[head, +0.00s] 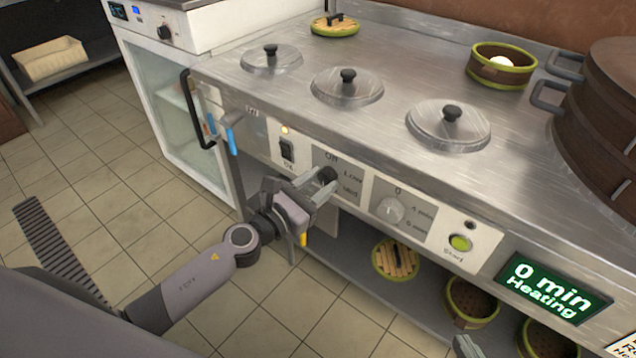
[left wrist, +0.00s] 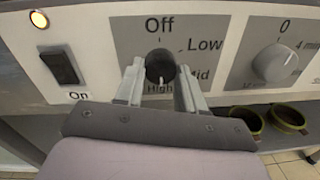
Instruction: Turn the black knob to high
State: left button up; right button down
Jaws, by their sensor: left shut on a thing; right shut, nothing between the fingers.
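The black knob (head: 327,175) is on the front panel of the steel steamer counter, on a grey plate. In the left wrist view the knob (left wrist: 160,65) has Off above it, Low and Mid to its right and High below. My left gripper (head: 318,184) is shut on the knob, with one finger on each side of it in the left wrist view (left wrist: 160,82). Part of my right gripper (head: 466,346) shows at the bottom edge of the head view, shut and empty, away from the panel.
A black rocker switch (head: 287,149) under a lit lamp is left of the knob. A pale timer knob (head: 390,210), a green Start button (head: 460,243) and a display reading 0 min Heating (head: 553,287) are to the right. Baskets (head: 471,300) stand on the shelf below.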

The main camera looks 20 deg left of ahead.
dwell(0.4)
pick_arm(q)
jog(key=o, duration=1)
jog(key=shift+o, duration=0.2)
jog(key=shift+s, duration=0.1)
jog(key=v, duration=0.7)
jog(key=shift+b, duration=0.35)
pick_arm(e)
jog(key=shift+a, duration=0.2)
jog(key=shift+r, duration=0.15)
